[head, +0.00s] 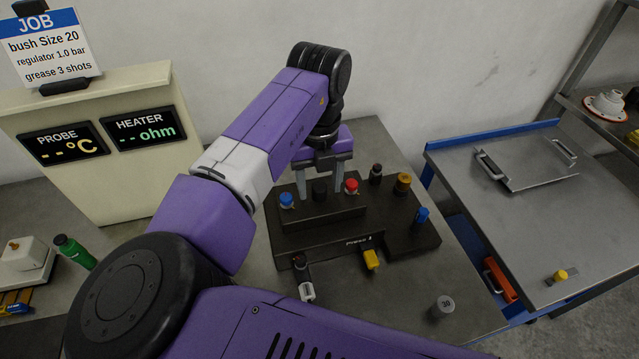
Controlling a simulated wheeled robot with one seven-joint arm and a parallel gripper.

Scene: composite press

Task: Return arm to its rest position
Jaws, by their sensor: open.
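My purple arm reaches up from the lower left, bends at a black joint near the wall and points its wrist down. My gripper (320,186) hangs at the back of the dark press block (330,232). Its two grey fingers are apart, one on each side of a black knob (319,189) on the block. I cannot tell whether the fingers touch the knob or the block. A blue knob (286,200) is just left of the fingers and a red knob (351,187) just right.
Several other parts, including a brown knob (403,183) and a blue cylinder (421,217), stand on the block's right. A grey cylinder (442,307) stands on the bench. A metal cart (590,215) is at right, a display panel (105,165) at left, and a wall behind.

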